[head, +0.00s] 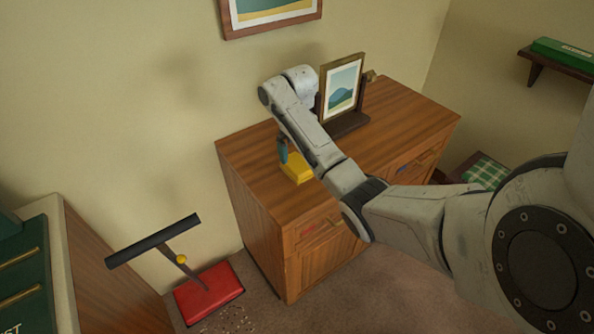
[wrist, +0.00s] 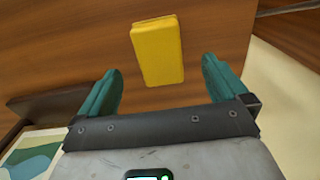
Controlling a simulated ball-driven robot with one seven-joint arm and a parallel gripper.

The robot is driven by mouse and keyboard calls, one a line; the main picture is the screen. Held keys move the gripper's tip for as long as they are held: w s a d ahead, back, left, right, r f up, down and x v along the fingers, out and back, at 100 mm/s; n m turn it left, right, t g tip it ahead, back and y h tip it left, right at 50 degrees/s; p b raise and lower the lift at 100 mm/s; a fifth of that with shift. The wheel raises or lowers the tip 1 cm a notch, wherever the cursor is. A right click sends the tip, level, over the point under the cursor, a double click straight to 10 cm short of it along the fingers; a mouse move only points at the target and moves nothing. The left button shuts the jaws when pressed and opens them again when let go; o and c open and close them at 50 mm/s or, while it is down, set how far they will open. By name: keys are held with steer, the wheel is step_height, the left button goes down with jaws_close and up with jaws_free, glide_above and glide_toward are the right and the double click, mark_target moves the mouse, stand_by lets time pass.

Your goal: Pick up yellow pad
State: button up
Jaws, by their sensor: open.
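The yellow pad (head: 296,168) lies on the wooden cabinet top near its front left part. In the wrist view the yellow pad (wrist: 158,52) shows as a slightly tilted block, ahead of the fingers and between their lines. My gripper (wrist: 160,78) is open, with its two teal fingers apart and nothing between them. In the head view my gripper (head: 283,150) points down beside the pad, on its left. Part of the pad is hidden behind my arm there. I cannot tell whether a finger touches it.
A framed picture on a dark stand (head: 342,90) stands on the cabinet top (head: 420,118) behind my arm. A red pad-like object (head: 208,292) lies on the floor at lower left, near a dark T-shaped stand (head: 155,241). The cabinet top right of my arm is mostly clear.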

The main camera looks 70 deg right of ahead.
mark_target(297, 164)
steer(key=shift+w+d+f, duration=0.1)
steer(key=shift+f, duration=1.7)
steer(key=shift+w+d+f, duration=0.1)
steer(key=shift+f, duration=1.7)
steer(key=c, duration=1.2)
steer(key=shift+o, duration=0.2)
steer(key=shift+r, duration=0.1)
steer(key=shift+r, duration=0.2)
step_height(297, 164, up, 2)
steer(key=s+r, duration=0.1)
steer(key=r, duration=0.1)
steer(key=s+r+p, duration=0.1)
steer(key=s+r, duration=0.1)
steer(key=s+a+r+p, duration=0.1)
steer(key=r, duration=0.1)
steer(key=shift+s+r, duration=0.2)
steer(key=shift+r, duration=0.1)
steer(key=s+a+r+p, duration=0.2)
steer(key=s+r+p, duration=0.2)
steer(key=s+p, duration=0.4)
steer(key=shift+s+a, duration=0.15)
steer(key=shift+s, duration=0.55)
